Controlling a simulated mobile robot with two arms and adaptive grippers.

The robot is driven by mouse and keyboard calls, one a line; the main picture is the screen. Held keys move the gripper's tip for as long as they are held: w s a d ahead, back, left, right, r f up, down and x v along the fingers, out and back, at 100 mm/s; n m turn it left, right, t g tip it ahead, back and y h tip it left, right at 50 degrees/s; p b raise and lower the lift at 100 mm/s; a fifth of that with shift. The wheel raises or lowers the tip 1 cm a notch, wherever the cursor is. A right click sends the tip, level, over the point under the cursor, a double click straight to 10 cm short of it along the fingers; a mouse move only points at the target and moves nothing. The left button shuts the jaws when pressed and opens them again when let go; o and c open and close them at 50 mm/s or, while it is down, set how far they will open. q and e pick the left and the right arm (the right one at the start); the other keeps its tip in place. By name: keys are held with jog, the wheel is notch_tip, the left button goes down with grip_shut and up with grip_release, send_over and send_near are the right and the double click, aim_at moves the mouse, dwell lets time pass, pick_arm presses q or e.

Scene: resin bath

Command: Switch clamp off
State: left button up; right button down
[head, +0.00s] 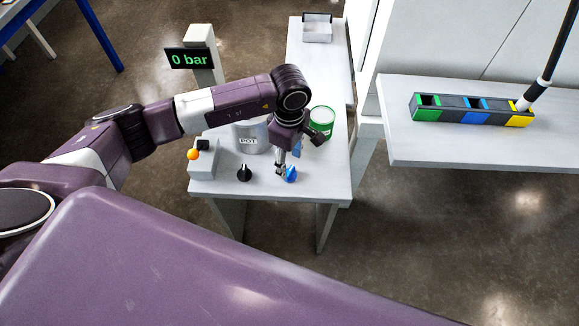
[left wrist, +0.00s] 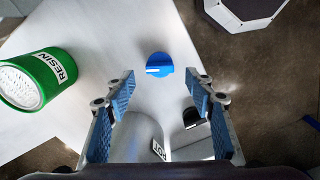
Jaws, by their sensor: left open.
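No part is labelled as the clamp in these views. A blue knob (head: 290,175) sits near the front edge of the small white table. In the left wrist view the blue knob (left wrist: 159,65) shows a white mark line across its face. A black knob (head: 244,173) stands to its left. A white box with an orange ball-ended lever (head: 193,154) sits at the table's left corner. My left gripper (head: 288,163) is over the table, close to the blue knob. Its fingers (left wrist: 163,90) are spread, with nothing between them. My right gripper is out of view.
A grey pot (head: 249,140) and a green resin can (head: 321,122) stand on the table (head: 325,175). A display (head: 189,59) reads "0 bar". A holder with green, blue and yellow sections (head: 472,112) lies on the bench to the right. A small tray (head: 317,33) is behind.

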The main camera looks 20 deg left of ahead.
aim_at(289, 171)
pick_arm(q)
jog(key=shift+f+p, duration=0.35)
jog(key=shift+f, duration=1.9)
jog(key=shift+c, duration=0.5)
